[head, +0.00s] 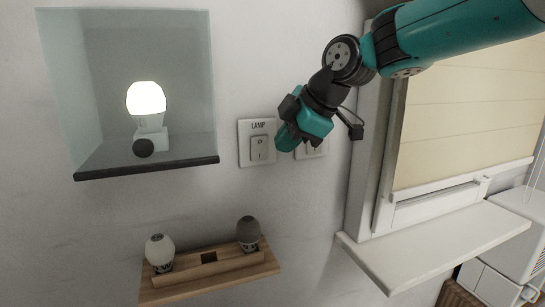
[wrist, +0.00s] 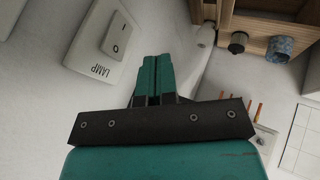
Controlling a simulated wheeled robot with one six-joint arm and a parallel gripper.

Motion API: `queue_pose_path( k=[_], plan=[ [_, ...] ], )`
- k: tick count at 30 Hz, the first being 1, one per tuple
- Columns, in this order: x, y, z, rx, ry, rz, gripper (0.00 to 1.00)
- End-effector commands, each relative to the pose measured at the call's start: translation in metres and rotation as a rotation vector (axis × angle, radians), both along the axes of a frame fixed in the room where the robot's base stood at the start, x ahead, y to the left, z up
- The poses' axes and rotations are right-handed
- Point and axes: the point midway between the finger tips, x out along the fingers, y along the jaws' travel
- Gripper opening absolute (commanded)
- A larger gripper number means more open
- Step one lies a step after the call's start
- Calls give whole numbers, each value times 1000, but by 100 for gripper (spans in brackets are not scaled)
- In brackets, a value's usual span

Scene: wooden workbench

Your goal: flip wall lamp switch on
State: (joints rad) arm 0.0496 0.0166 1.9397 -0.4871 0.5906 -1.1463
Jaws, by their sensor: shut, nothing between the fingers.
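The lamp switch (head: 258,143) is a white wall plate labelled LAMP with a rocker marked I and O. In the wrist view the switch (wrist: 112,40) is at upper left, its label upside down. The lamp (head: 147,105) on the glass-sided shelf shows a brightly glowing bulb. My gripper (head: 283,141), teal and black, is just right of the switch plate, over part of a second plate. In the wrist view my gripper (wrist: 153,60) is shut and empty, with the switch off to its left. I cannot tell whether the fingertips touch the wall.
A second switch plate (head: 312,150) is partly hidden behind my gripper. A wooden rack (head: 215,276) with a white bulb (head: 159,252) and a dark bulb (head: 248,233) is below. A window sill (head: 435,246) juts out at right. The wall between shelf and rack is clear.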

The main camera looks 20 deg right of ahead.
Motion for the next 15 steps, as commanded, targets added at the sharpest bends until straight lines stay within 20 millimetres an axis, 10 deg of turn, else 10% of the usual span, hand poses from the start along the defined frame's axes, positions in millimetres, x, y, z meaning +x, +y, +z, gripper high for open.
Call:
queue_pose_path(
  k=[15],
  plan=[
    [-27,-17,31,0,1,-1,0]
  ],
)
